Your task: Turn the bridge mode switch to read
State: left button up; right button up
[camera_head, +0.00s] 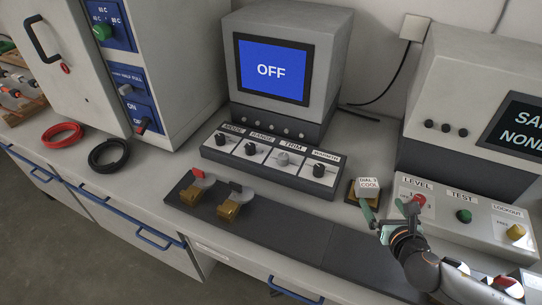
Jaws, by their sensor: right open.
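The bridge (290,65) stands at the back middle, and its blue screen reads OFF. Its sloped front panel carries a row of dark and grey knobs under labels. The mode switch (220,139) is the leftmost knob, black, under the MODE label; its exact pointing is too small to read. My right gripper (389,212) is at the lower right, open and empty, with green fingers. It is well to the right of the bridge panel, between the small "COOL" block and the red LEVEL knob. My left gripper is not in view.
A dark mat (290,241) runs along the bench front, with two cable samples in brass blocks (228,210) on it. A second panel (465,215) with LEVEL, TEST and LOCKOUT controls is at right. Red (62,135) and black coils (108,154) lie left, beside a cabinet (155,60).

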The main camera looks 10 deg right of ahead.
aim_at(220, 140)
jog(key=i+j+u, duration=0.1)
jog(key=i+j, duration=0.75)
jog(key=j, duration=0.1)
